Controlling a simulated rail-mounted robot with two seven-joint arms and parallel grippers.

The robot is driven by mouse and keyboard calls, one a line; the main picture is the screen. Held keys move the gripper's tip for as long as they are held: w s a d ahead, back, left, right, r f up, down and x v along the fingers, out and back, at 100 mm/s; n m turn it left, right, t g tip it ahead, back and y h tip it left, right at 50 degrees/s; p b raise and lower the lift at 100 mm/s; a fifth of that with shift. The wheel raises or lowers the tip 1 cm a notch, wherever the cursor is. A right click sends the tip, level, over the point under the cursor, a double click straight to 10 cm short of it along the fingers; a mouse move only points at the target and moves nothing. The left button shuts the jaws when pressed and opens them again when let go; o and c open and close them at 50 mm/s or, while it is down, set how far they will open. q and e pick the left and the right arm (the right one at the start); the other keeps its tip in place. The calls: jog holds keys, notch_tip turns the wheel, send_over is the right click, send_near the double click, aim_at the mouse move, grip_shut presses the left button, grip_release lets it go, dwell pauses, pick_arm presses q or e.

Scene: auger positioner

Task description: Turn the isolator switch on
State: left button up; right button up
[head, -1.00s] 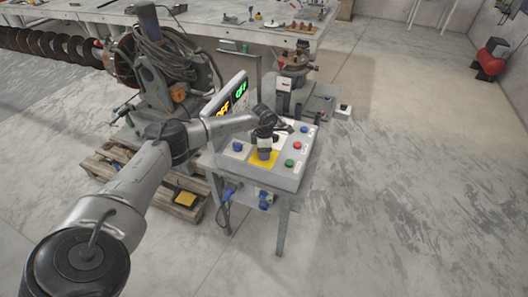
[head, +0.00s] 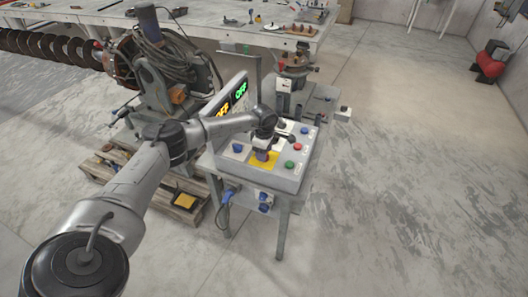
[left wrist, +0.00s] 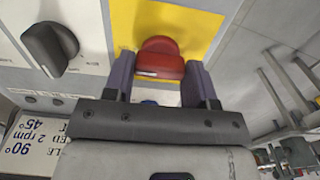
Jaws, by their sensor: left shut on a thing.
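The isolator switch is a red rotary knob (left wrist: 160,62) on a yellow plate (left wrist: 195,22), seen in the left wrist view. In the head view the yellow plate (head: 258,165) is on the front of the grey control box, and my gripper hides most of the knob. My left gripper (left wrist: 160,82) is shut on the red knob, with one finger on each side of it. In the head view my left gripper (head: 262,150) is down at the box. A white mark shows on the knob's lower edge. My right gripper is not in view.
The control box (head: 284,180) stands on a grey stand and carries several coloured buttons. A black rotary knob (left wrist: 50,48) is beside the yellow plate. A display (head: 225,97) with orange and green lettering stands behind. The auger machine (head: 165,75) is at the left.

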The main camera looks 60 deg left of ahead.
pick_arm(q)
jog(key=shift+r, duration=0.1)
jog(key=o, duration=0.9)
notch_tip(320, 180, up, 14)
jog(key=shift+f+p, duration=0.15)
jog(key=shift+p, duration=0.5)
dwell(0.4)
